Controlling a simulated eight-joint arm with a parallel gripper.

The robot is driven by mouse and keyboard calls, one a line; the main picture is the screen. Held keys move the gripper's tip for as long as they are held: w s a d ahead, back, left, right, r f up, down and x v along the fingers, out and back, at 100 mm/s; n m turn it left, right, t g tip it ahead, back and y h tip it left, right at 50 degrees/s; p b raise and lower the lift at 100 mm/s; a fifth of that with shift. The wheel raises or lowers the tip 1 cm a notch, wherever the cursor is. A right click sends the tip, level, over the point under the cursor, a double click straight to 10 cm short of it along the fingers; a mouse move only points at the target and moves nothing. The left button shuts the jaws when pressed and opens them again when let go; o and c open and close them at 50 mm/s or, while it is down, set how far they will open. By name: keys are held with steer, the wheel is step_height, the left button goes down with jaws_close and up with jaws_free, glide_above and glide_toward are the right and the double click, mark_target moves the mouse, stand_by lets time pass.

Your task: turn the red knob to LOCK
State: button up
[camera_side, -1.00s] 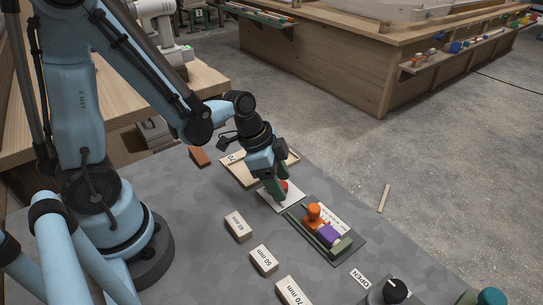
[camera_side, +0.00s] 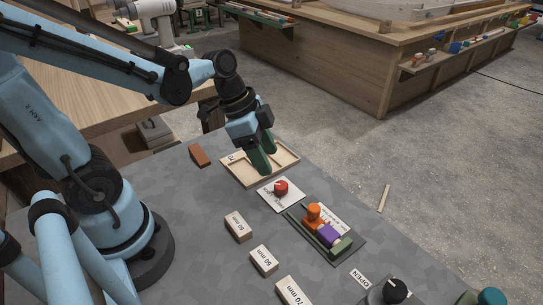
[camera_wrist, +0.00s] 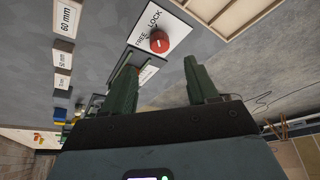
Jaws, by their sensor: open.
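The red knob (camera_side: 281,187) sits on a white card on the grey table in the side view. In the wrist view the red knob (camera_wrist: 159,42) stands on the white card (camera_wrist: 176,22), which has the words FREE and LOCK printed near it. A light mark shows on the knob, and it appears to point toward the LOCK side, but I cannot tell exactly. My gripper (camera_side: 262,168) is above and behind the knob, apart from it, over the near edge of the wooden tray. In the wrist view my gripper (camera_wrist: 163,92) has its two green fingers spread, with nothing between them.
A wooden tray (camera_side: 236,179) lies behind the card. A green fixture with orange and purple parts (camera_side: 325,230) is at the right. Labelled blocks (camera_side: 264,261) stand in front, and a black knob (camera_side: 395,290) is at lower right. A brown block (camera_side: 200,155) lies left.

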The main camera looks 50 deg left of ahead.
steer(key=shift+v, duration=2.15)
steer(key=n+t+y, duration=0.1)
steer(key=n, duration=0.2)
steer(key=n+t+y, duration=0.1)
steer(key=n, duration=0.2)
steer(key=r+n+t+y, duration=0.1)
steer(key=n+t, duration=0.1)
steer(key=n, duration=0.1)
steer(key=shift+a, duration=0.2)
